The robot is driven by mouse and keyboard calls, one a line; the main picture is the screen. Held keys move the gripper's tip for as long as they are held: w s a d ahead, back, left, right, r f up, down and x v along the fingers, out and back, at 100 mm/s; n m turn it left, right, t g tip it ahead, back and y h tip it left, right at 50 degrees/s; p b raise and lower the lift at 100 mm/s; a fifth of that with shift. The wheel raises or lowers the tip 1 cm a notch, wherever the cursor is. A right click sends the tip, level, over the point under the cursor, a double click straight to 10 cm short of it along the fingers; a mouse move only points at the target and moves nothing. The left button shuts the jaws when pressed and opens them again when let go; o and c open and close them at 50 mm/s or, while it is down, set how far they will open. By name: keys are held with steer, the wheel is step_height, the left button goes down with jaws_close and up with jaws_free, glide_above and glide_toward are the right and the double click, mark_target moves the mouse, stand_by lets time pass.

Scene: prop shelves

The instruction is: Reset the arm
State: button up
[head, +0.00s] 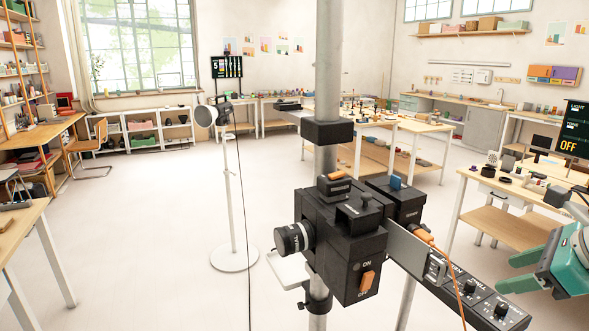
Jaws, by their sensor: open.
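My gripper (508,272) is at the lower right edge of the head view. Its two teal fingers point left and stand apart, with nothing between them. The rest of my arm is mostly cut off by the right edge. To the left of the gripper, a black control box (338,235) is fixed on a grey vertical pole. It has a round knob on its left side and an orange ON/OFF switch (367,281), whose setting I cannot tell for sure. A black dial panel (480,300) extends from the box and ends close to my gripper's fingers, with the gap unclear.
A display (577,130) reading OFF is at the right edge. A lamp on a white stand (229,190) stands left of the pole. Workbenches line the right side (505,190) and back; a table corner (25,220) is at left. The floor (150,250) between is clear.

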steer(key=s+a+f+n+g+h, duration=0.1)
steer(key=a+f+n, duration=0.5)
steer(key=a+n, duration=0.6)
steer(key=s+a+f+n+g+h, duration=0.1)
steer(key=s+a+f+n+h, duration=0.1)
steer(key=a+f+n, duration=0.5)
steer(key=shift+s+a+n, duration=0.9)
steer(key=shift+a+n, duration=1.65)
steer(key=shift+n, duration=1.95)
